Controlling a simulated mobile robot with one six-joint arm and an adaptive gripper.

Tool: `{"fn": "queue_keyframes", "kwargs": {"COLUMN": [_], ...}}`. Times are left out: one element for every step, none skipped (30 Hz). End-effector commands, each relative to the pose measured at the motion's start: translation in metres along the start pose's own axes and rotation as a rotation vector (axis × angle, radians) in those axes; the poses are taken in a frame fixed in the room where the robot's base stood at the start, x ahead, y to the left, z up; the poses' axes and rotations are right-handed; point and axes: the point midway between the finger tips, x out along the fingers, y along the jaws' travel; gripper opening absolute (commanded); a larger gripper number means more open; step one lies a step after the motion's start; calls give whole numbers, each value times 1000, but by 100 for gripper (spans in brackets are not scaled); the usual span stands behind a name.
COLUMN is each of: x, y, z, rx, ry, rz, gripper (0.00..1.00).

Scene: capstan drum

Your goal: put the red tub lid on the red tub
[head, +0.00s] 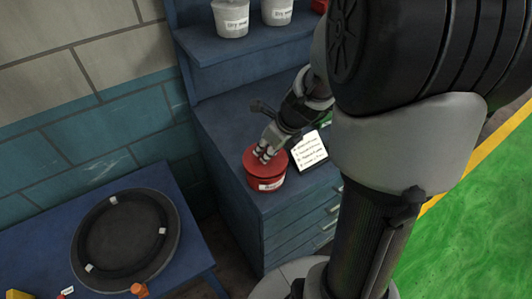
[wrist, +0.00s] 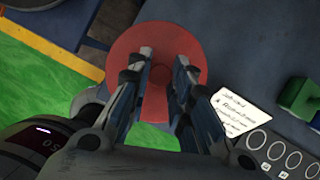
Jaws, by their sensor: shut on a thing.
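The red tub (head: 256,181), with a white label, stands near the front left corner of the blue workbench in the head view. The round red tub lid (head: 250,160) is over the tub's top; I cannot tell whether it is fully seated or a little above the rim. My gripper (head: 266,152) is above the lid and shut on it. In the wrist view my gripper (wrist: 163,58) has a finger on each side of the knob at the middle of the lid (wrist: 163,34). The tub is hidden under the lid there.
A white note card (head: 309,150) lies right of the tub, and a green object (wrist: 301,98) is beyond it. White tubs (head: 232,18) stand on the shelf above. A lower blue table with a dark round tray (head: 168,212) is at left.

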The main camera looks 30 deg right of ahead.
Motion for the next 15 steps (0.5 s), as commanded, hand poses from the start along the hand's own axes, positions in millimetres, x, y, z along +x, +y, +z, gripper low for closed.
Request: {"fn": "queue_keyframes", "kwargs": {"x": [5,6,6,5,5,4,4,4,4,5,5,7,8,9,10], "y": [0,0,0,0,0,0,0,0,0,0,0,0,0,0,0], "z": [-2,-2,-2,-2,-2,-2,-2,-2,-2,-2,-2,-3,-3,-4,-4], "rx": [0,0,0,0,0,0,0,0,0,0,0,0,0,0,0], "ry": [0,0,0,0,0,-1,-1,-1,-1,-1,0,0,0,0,0], "rz": [0,0,0,0,0,-1,-1,-1,-1,-1,0,0,0,0,0], "gripper": [0,0,0,0,0,0,0,0,0,0,0,0,0,0,0]}}
